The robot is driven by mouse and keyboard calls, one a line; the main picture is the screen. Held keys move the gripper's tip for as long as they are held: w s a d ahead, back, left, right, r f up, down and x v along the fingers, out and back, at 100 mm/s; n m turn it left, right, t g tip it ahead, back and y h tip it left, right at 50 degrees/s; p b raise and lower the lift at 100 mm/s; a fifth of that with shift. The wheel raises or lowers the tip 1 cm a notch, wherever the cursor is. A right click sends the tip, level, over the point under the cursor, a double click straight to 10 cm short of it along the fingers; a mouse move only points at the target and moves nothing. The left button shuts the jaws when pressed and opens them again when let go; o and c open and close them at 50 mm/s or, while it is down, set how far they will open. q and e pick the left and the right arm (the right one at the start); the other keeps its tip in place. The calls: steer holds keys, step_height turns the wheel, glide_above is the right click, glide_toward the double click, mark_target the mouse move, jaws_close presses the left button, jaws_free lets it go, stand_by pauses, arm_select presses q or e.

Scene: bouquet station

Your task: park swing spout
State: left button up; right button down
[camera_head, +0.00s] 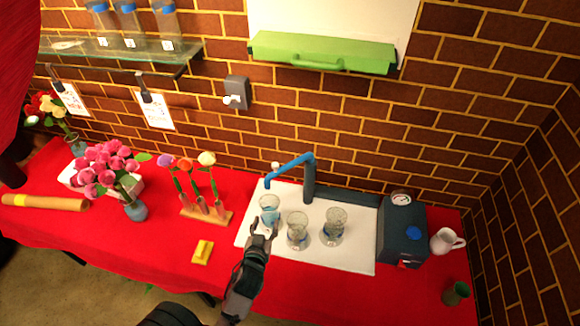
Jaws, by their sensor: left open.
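The blue swing spout (288,168) reaches left from the top of a dark upright post (309,182) at the back of a white mat (350,257). Its bent-down tip is above the left glass (269,203), which shows blue inside. Two more glasses, the middle glass (297,232) and the right glass (333,226), stand on the mat. My left gripper (263,230) is open, just in front of the left glass and below the spout in the picture. I cannot tell whether it touches the glass. My right gripper is not in view.
A dark machine with a gauge (402,232) stands right of the mat, beside a white pitcher (446,241) and a green cup (456,293). A flower rack (206,213), a yellow block (203,251) and a pink bouquet (105,165) are left. Red cloth between them is bare.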

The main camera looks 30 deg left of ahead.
mark_target(275, 168)
arm_select(q)
step_height(275, 168, up, 8)
steer(key=w+t+y, duration=0.1)
steer(key=w+t, duration=0.1)
steer(key=t, duration=0.1)
steer(key=shift+n, duration=0.3)
steer(key=p+x, duration=0.1)
steer(key=x, duration=0.4)
steer(key=p+x, duration=0.1)
steer(key=x, duration=0.5)
steer(key=p+x, duration=0.1)
steer(key=x, duration=0.5)
steer(key=shift+a+f, duration=0.2)
steer(key=shift+a, duration=0.2)
steer(key=shift+s, duration=0.1)
jaws_close()
